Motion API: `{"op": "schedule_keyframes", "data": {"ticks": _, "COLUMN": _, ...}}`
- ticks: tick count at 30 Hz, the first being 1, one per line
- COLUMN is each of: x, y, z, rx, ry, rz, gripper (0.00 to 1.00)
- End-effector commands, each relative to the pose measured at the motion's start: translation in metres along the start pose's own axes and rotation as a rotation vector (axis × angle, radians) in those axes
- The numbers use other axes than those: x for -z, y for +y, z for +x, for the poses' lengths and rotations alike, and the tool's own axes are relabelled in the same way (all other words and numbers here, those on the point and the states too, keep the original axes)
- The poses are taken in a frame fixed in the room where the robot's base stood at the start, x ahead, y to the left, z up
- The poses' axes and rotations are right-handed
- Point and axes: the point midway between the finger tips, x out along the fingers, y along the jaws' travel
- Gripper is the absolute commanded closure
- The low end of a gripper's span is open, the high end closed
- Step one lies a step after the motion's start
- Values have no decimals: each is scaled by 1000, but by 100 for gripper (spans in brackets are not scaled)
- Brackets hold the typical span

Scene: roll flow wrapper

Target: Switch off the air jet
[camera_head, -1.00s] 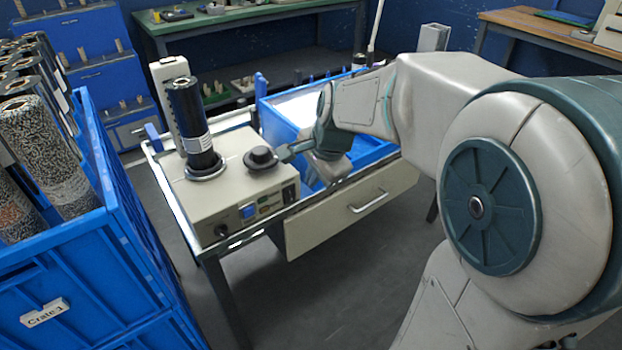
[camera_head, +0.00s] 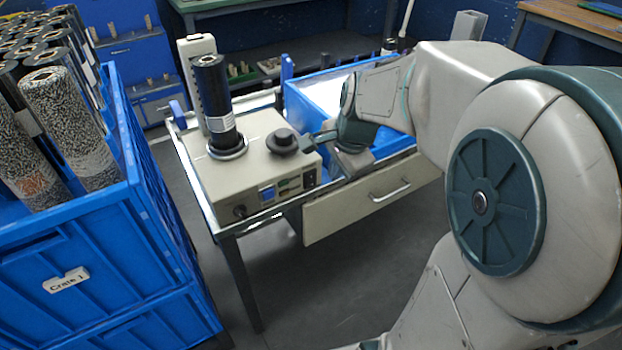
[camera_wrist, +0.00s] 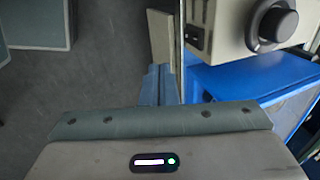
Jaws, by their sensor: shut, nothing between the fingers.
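A cream machine box (camera_head: 225,190) stands on a table, with a black roll (camera_head: 212,95) upright on it. The front panel has a blue-lit switch (camera_head: 267,193), a small black knob (camera_head: 239,211) and a black switch (camera_head: 309,178), which shows in the wrist view (camera_wrist: 195,36). I cannot tell which control works the air jet.
A blue bin (camera_head: 310,105) lies right of the box, above a drawer (camera_head: 350,208). Blue crates (camera_head: 110,260) with several speckled rolls stand at the left. Grey floor (camera_wrist: 90,80) is clear in front of the table.

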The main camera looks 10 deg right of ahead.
Motion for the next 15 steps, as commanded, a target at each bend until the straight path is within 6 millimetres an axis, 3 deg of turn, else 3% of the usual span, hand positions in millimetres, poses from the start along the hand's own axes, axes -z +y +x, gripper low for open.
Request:
{"op": "schedule_keyframes", "data": {"ticks": 8, "x": -2, "y": -1, "z": 6, "rx": -1, "ry": -2, "rz": -5, "gripper": 100}}
{"op": "schedule_keyframes", "data": {"ticks": 15, "x": -2, "y": 1, "z": 46, "rx": -5, "ry": -3, "rz": -3, "gripper": 100}}
